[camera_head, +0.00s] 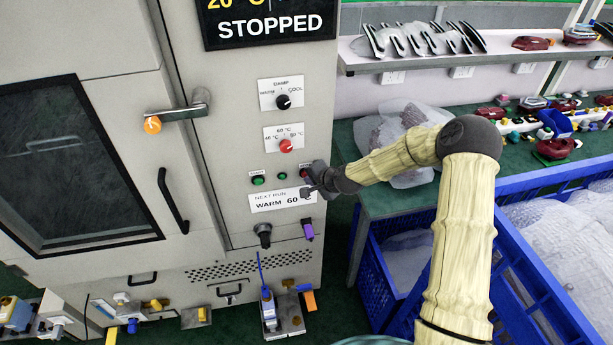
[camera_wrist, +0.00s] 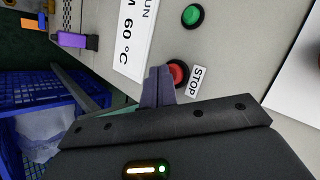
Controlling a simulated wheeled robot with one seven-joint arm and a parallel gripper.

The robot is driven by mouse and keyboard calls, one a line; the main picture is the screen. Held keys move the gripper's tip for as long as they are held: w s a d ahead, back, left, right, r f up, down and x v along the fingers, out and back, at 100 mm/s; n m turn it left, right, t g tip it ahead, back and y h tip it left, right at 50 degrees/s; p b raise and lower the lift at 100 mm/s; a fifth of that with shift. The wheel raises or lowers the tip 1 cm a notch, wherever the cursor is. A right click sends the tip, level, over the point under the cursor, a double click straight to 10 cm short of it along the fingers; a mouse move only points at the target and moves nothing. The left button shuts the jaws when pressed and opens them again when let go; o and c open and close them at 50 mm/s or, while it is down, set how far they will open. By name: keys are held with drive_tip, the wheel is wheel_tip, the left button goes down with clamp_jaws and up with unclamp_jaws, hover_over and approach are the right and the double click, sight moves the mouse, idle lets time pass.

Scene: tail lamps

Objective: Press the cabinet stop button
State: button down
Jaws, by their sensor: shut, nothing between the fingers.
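The red stop button (camera_wrist: 178,73) shows in the wrist view, in a dark ring next to a white STOP label (camera_wrist: 195,82) on the cabinet (camera_head: 235,225). My gripper (camera_wrist: 159,72) is shut and empty, its fingertips overlapping the button's left edge in that view. I cannot tell whether they touch it. In the head view my gripper (camera_head: 311,186) is at the panel's right edge and mostly hides the button. The cabinet's display (camera_head: 270,25) reads STOPPED.
Green buttons sit left of the stop button, one (camera_wrist: 193,15) close by. Two knobs (camera_head: 283,102) (camera_head: 286,146) are above, and a NEXT RUN WARM 60 label (camera_head: 282,199) is below. Blue crates (camera_head: 385,270) and a green table (camera_head: 385,205) stand to the right.

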drive_tip(key=shift+s+d, duration=0.15)
drive_tip(key=shift+s, duration=0.35)
drive_tip(key=shift+s, duration=0.1)
drive_tip(key=s, duration=0.2)
drive_tip(key=s+d, duration=0.1)
drive_tip(key=s, duration=0.1)
drive_tip(key=shift+s+d+b, duration=0.2)
drive_tip(key=shift+s+b, duration=0.1)
drive_tip(key=shift+b, duration=0.05)
